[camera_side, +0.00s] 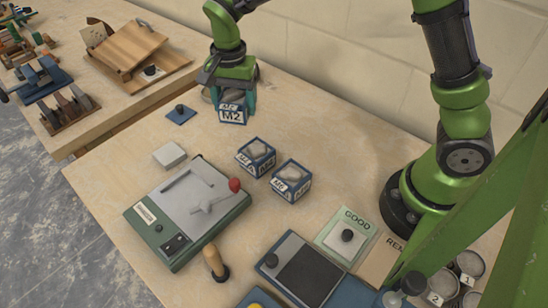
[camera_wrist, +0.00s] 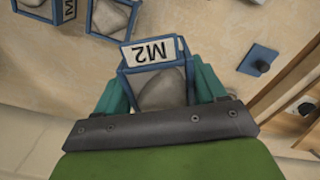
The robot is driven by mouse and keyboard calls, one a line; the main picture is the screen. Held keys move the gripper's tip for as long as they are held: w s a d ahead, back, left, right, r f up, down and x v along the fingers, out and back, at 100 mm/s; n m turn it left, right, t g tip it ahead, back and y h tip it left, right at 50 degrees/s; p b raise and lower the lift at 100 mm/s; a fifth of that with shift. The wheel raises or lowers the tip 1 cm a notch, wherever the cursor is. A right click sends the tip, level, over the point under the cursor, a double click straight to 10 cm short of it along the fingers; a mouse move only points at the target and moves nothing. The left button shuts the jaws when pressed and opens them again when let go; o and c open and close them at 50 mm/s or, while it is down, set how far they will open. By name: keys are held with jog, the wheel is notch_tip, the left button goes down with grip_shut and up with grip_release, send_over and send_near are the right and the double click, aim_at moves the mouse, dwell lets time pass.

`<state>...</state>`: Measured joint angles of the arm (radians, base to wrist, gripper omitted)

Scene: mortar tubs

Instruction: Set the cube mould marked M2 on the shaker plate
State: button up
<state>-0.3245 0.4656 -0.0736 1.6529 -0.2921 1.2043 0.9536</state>
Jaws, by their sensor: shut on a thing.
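The blue-framed cube mould marked M2 (camera_side: 232,116) is between the teal fingers of my gripper (camera_side: 231,97), at the back of the bench. In the wrist view the M2 mould (camera_wrist: 158,82) shows its label and grey fill, with a finger of my gripper (camera_wrist: 160,88) against each side. I cannot tell whether its base touches the bench. The shaker appears to be the green-based machine (camera_side: 135,222) with a grey plate (camera_side: 180,210) and a red knob, at front left. Bars lie across the plate; no mould stands on it.
Two similar filled moulds (camera_side: 256,157) (camera_side: 291,181) stand between my gripper and the machine's right side. A white block (camera_side: 169,155) and a small blue plate with a knob (camera_side: 181,114) lie nearby.

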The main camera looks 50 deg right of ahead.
jog(key=s+d+r+n, duration=0.6)
jog(key=d+r+n, duration=0.2)
jog(key=d+n, duration=0.4)
jog(key=w+a+f+m, duration=0.2)
jog(key=a+m, duration=0.2)
jog(key=w+a+f+m, duration=0.2)
jog(key=a+f+m, duration=0.1)
jog(key=a+m, duration=0.1)
jog(key=w+a+f+m, duration=0.2)
jog(key=a+f+m, duration=0.1)
jog(key=a+m, duration=0.1)
jog(key=shift+w+a+f+m, duration=0.1)
jog(key=shift+w+a+m, duration=0.1)
jog(key=shift+m, duration=0.1)
jog(key=m, duration=0.3)
jog(key=shift+w+a, duration=0.25)
jog(key=shift+w, duration=0.15)
jog(key=shift+w+m, duration=0.15)
jog(key=shift+m, duration=1.15)
notch_tip(320, 180, down, 9)
jog(key=shift+f, duration=0.2)
